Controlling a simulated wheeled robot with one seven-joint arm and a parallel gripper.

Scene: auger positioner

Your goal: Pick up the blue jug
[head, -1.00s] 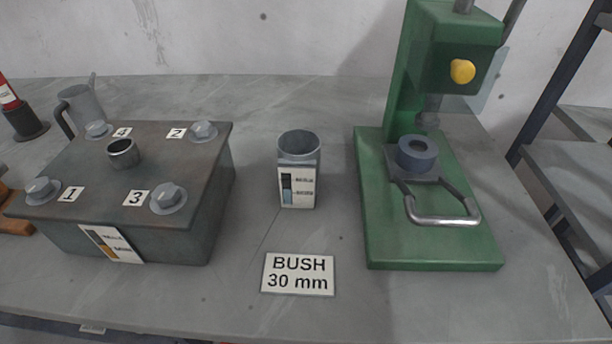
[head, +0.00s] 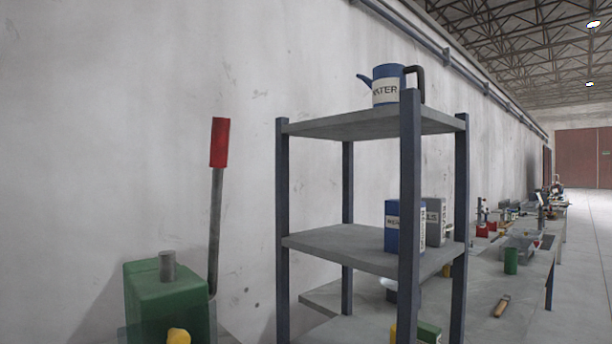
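The blue jug (head: 386,72) stands upright on the top shelf of a grey rack (head: 340,126) in the head view. My gripper is not in view.
A blue box (head: 392,228) and a grey box (head: 433,218) stand on the middle shelf. Rack posts rise around the shelves. A green press (head: 165,300) with a red-handled lever (head: 219,142) is at lower left. A long bench with tools stretches away at right.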

